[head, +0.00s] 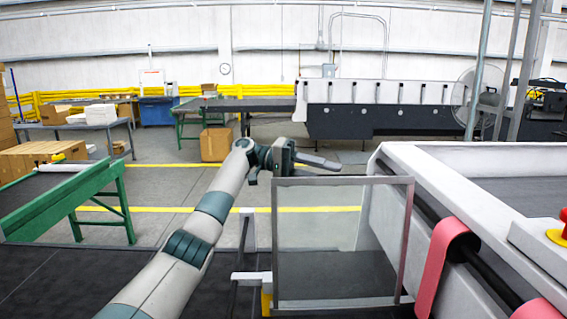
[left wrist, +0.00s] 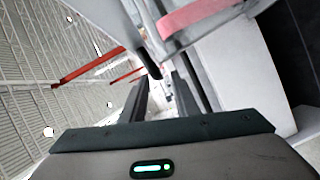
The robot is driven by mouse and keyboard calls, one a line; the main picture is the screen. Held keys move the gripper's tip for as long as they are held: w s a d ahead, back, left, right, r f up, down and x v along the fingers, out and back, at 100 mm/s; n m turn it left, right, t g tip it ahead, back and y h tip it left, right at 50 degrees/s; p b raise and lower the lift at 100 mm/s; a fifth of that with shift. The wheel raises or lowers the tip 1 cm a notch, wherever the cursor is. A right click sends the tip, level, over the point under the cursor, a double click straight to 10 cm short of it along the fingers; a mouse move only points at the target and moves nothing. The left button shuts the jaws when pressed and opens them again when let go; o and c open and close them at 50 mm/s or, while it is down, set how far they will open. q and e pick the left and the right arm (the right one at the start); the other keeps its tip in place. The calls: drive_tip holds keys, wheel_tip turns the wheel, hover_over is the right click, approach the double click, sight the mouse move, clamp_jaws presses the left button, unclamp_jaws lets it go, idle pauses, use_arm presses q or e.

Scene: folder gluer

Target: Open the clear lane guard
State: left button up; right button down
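The clear lane guard (head: 335,240) is a see-through panel in a grey frame. It stands upright in the middle of the head view, left of the white machine. My left gripper (head: 328,164) is just above the guard's top edge, with its fingers pointing right. In the left wrist view my left gripper (left wrist: 160,88) shows two dark fingers apart, with a gap between them. A grey bar shows beyond the fingertips there; I cannot tell whether it is the guard's frame. I see no clear contact with the guard. My right gripper is in neither view.
The white machine (head: 480,215) with pink belts (head: 447,262) and a red button (head: 563,220) fills the right side. A green-framed conveyor (head: 75,200) stands at the left. A cardboard box (head: 215,144) stands on the open floor behind.

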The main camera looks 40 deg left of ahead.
use_arm(q)
drive_tip(key=p+v, duration=0.2)
drive_tip(key=v, duration=1.1)
drive_tip(key=shift+a, duration=0.25)
